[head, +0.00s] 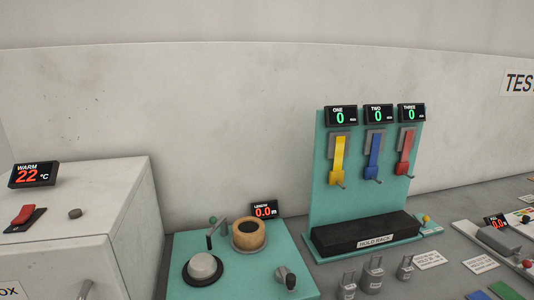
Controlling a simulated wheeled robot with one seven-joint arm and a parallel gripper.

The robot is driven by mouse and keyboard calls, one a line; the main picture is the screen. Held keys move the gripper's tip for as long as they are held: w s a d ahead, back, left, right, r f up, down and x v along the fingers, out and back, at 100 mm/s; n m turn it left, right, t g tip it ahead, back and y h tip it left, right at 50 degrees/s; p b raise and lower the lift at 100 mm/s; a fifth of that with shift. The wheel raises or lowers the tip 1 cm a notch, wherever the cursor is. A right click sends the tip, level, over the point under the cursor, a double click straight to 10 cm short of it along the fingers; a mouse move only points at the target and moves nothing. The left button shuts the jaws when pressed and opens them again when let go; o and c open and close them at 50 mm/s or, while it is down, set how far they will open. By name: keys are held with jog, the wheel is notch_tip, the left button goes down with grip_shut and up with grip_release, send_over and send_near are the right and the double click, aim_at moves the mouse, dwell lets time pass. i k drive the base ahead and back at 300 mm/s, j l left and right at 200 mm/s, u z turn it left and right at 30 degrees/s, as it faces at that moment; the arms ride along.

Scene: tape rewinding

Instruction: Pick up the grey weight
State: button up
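Three small grey weights with loop handles stand on the grey bench at the bottom centre: a left one (347,288), a middle one (372,276) and a right one (405,269). They carry small labels, too small to read, and stand upright and apart in front of the black block of the hold rack. The lower part of the left one is close to the picture's bottom edge. My gripper is not in view, so its state does not show.
The teal hold rack (318,165) with yellow, blue and red straps stands behind the weights. Left is a teal plate (240,285) with a crank, tan roll and grey dome. A white warm box (120,190) stands far left. Coloured pads (480,264) lie right.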

aim_at(405, 269)
jog(key=i+l+u, duration=0.1)
jog(key=l+u, duration=0.35)
jog(key=l, duration=0.4)
jog(key=l+u, duration=0.45)
jog(key=l, duration=0.35)
